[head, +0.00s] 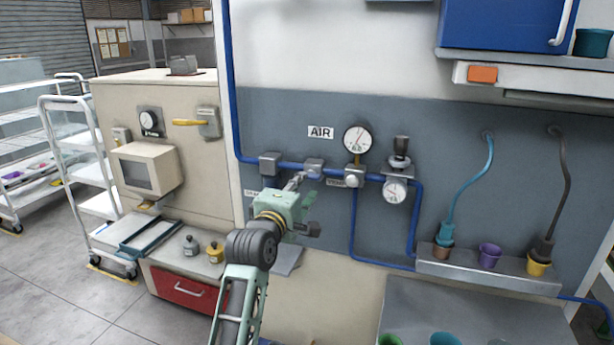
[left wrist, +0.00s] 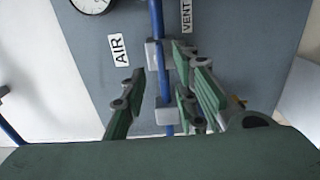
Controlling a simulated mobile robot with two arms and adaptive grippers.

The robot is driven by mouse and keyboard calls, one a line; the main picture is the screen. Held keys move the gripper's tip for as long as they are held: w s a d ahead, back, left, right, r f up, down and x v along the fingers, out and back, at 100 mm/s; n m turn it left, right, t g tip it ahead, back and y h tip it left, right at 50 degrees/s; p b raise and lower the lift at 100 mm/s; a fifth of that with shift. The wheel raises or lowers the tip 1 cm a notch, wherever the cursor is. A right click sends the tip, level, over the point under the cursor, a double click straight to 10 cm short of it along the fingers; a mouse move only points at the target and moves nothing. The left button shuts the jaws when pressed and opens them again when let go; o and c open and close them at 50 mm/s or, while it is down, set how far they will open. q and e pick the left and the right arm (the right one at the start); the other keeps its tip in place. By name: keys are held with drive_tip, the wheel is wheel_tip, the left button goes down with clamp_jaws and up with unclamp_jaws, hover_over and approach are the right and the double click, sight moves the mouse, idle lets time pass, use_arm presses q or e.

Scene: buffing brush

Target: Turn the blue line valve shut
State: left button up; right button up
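The blue line (head: 243,120) runs down the wall and then right along the grey panel, with grey blocks on it. One grey block (head: 313,167) sits below the AIR sign, and another (head: 270,163) is to its left. Both blocks also show in the left wrist view, the right-hand one higher up (left wrist: 157,53). I cannot clearly make out the valve's handle. My left gripper (head: 299,180) is in front of the line near the blocks. In the left wrist view its green fingers (left wrist: 158,62) are apart, on either side of the line. My right gripper is not in view.
An AIR sign (head: 320,132), a gauge (head: 357,139) and a lower gauge (head: 395,190) are close by on the wall. A beige cabinet (head: 160,85) stands at left. A shelf with pots (head: 489,272) is at right.

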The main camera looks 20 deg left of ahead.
sight(310, 176)
use_arm(q)
drive_tip(key=shift+w+d+p, duration=0.1)
drive_tip(key=shift+w+p, duration=0.5)
drive_tip(key=shift+w, duration=2.1)
drive_tip(key=shift+c, duration=0.3)
clamp_jaws()
